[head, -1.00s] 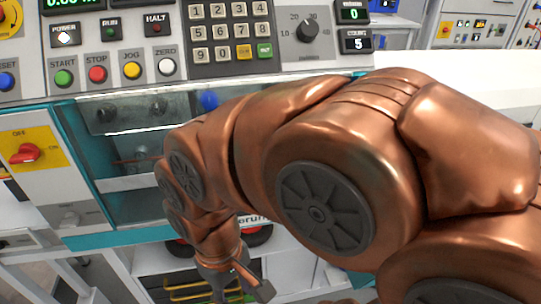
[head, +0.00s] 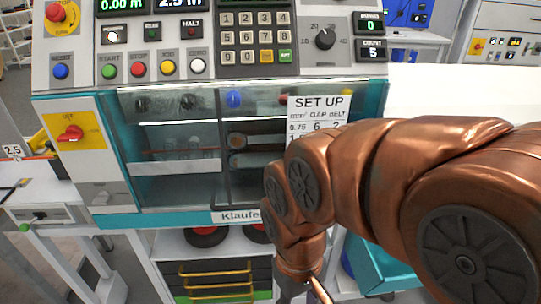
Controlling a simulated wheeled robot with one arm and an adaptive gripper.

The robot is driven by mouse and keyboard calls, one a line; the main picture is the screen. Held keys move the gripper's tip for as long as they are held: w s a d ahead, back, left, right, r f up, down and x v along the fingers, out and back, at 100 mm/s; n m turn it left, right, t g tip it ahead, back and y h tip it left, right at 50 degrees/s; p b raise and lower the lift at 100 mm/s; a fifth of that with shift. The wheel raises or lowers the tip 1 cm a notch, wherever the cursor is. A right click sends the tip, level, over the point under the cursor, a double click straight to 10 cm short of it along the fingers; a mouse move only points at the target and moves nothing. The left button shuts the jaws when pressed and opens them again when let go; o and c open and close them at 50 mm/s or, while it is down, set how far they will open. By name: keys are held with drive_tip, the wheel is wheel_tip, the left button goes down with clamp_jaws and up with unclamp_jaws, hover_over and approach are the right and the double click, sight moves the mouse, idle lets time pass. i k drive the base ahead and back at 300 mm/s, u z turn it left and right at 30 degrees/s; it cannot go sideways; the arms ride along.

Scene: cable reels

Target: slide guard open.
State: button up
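The machine's guard is a clear panel (head: 175,165) in a teal frame (head: 374,100) below the control panel. Rollers and knobs show behind it, and a dark upright edge (head: 223,150) stands near the middle of the window. I cannot tell whether the guard is slid to one side. My gripper (head: 303,294) is low in the head view, below the window's lower edge and in front of the machine. It is partly cut off by the picture's bottom edge, so its opening is unclear. My copper arm hides the right part of the window.
A control panel (head: 200,40) with buttons, keypad and dial is above the window. A red rotary switch (head: 70,132) is at its left. A SET UP card (head: 319,112) hangs at the right. A drawer unit (head: 215,275) with yellow handles stands below. A teal bin (head: 385,268) is at the lower right.

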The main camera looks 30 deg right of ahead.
sight(306, 114)
drive_tip(key=z, duration=0.25)
drive_tip(key=i, duration=0.5)
drive_tip(key=z, duration=2.2)
drive_tip(key=k, duration=1.3)
drive_tip(key=u, duration=2.35)
